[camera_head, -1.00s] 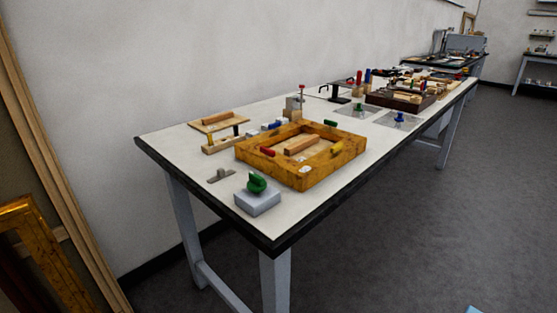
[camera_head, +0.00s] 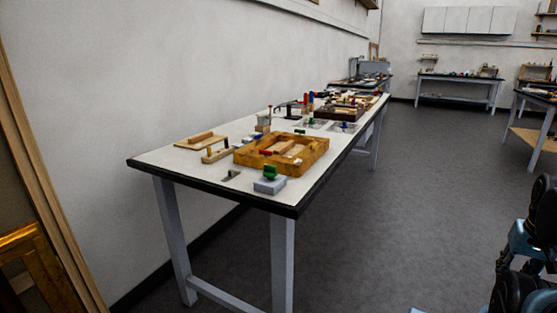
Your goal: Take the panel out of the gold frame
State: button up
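The gold frame (camera_head: 305,165) lies flat on the near part of a long white-topped table. Inside it is a pale wooden panel (camera_head: 290,150) with a lighter wooden bar across it; the frame's near walls hide part of the panel. Small coloured pieces, including a red one (camera_head: 266,153), sit at the frame's edges. My arm shows as black and blue parts at the right edge, apart from the table. I cannot make out my gripper's fingers in this view.
A green-handled grey block (camera_head: 270,182) and a small metal piece (camera_head: 231,175) lie before the frame. A wooden stand (camera_head: 201,140) is to its left. A tool tray (camera_head: 345,110) is farther back. Another gilt frame (camera_head: 38,265) leans at lower left. The floor right of the table is clear.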

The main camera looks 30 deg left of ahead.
aim_at(290, 149)
jog(key=u, duration=0.05)
jog(key=k, duration=0.1)
jog(key=u, duration=1.65)
jog(key=i, duration=0.5)
